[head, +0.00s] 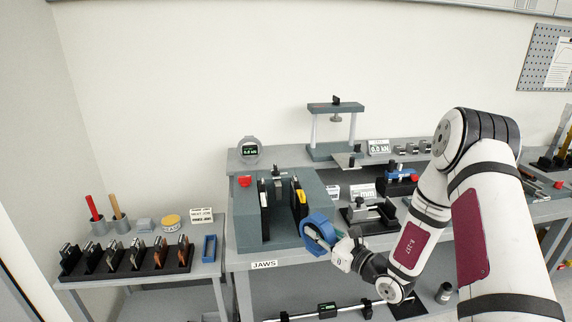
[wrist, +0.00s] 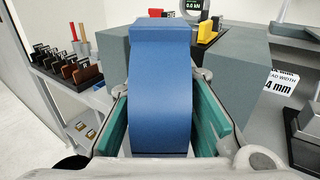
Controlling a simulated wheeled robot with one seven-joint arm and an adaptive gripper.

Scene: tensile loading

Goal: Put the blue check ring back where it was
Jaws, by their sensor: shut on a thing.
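The blue check ring (head: 318,232) is in my gripper (head: 338,249), in front of the right side of the grey machine marked JAWS. In the wrist view the blue ring (wrist: 160,85) stands upright between the two green-padded fingers of my gripper (wrist: 163,140), filling the middle of the picture. The fingers are shut on it. The ring hides part of the machine's front in both views. I cannot tell from these frames whether the ring touches the machine or the bench.
The grey machine (head: 285,236) has black and yellow jaws on top. Left, a side table holds a black rack (head: 125,262) of specimens, a blue tray (head: 209,248) and cups. Right of the ring stands a grey vice-like gauge (head: 368,215). A long bar (head: 325,311) lies on the lower shelf.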

